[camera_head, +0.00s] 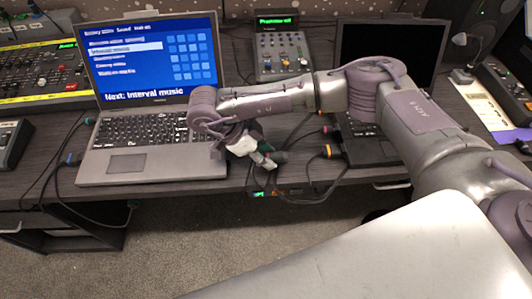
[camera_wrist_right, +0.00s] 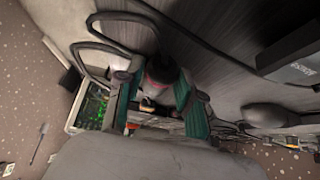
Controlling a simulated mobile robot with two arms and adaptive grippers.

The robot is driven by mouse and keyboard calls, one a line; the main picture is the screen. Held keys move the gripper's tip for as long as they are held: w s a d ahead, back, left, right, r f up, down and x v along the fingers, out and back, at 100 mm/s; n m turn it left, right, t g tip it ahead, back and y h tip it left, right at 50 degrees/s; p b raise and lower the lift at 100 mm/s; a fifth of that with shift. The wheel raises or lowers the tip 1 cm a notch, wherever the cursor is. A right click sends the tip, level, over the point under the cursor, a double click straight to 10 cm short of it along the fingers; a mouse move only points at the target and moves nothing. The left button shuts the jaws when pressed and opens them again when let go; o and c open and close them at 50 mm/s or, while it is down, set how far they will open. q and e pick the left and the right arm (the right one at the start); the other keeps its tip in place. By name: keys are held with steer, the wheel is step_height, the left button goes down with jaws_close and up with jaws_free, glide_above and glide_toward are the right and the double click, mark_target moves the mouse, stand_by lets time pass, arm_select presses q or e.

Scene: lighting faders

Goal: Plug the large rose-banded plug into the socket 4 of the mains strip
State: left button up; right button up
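My right gripper (camera_head: 262,156) hangs over the desk's front edge, just right of the laptop with the lit screen. A dark cable runs from the plug. The mains strip (camera_head: 272,193) shows only in part below the gripper, with green and orange lights; its socket numbers are unreadable. A box with green lights (camera_wrist_right: 92,104), likely the strip, is in the wrist view. My left gripper is not in view.
Another plug with a pinkish band (camera_head: 328,130) and an orange-banded plug (camera_head: 328,152) lie by the right laptop (camera_head: 372,148). A blue-banded plug (camera_head: 70,160) is left of the lit laptop (camera_head: 155,165). Loose cables hang over the desk edge near the strip.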

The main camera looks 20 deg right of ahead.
mark_target(279, 153)
steer(key=c, duration=0.5)
steer(key=shift+r+p, duration=0.55)
steer(key=shift+r, duration=0.3)
jaws_close()
steer(key=shift+r+p, duration=0.95)
steer(key=shift+r, duration=0.75)
